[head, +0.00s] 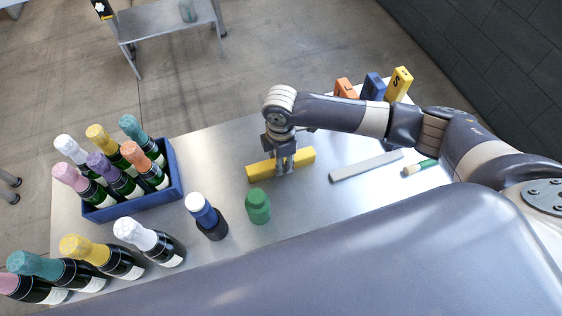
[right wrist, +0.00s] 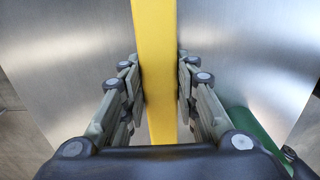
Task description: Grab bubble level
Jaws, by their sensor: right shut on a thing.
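The bubble level is a yellow bar (head: 303,158) lying across the metal table, at the middle of the head view. My right gripper (head: 285,166) comes down on it from above and is shut on its middle. In the right wrist view the yellow level (right wrist: 155,60) runs lengthwise between the two fingers of the right gripper (right wrist: 161,85), with a pad against each side. I cannot tell whether the level is lifted off the table. My left gripper is not in view.
A blue crate (head: 133,206) of foil-topped bottles stands on the left of the table (head: 225,155), with more bottles in front. A green bottle-shaped object (head: 258,207) and a blue-and-white one (head: 206,216) stand close by. A grey bar (head: 366,166) lies to the right.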

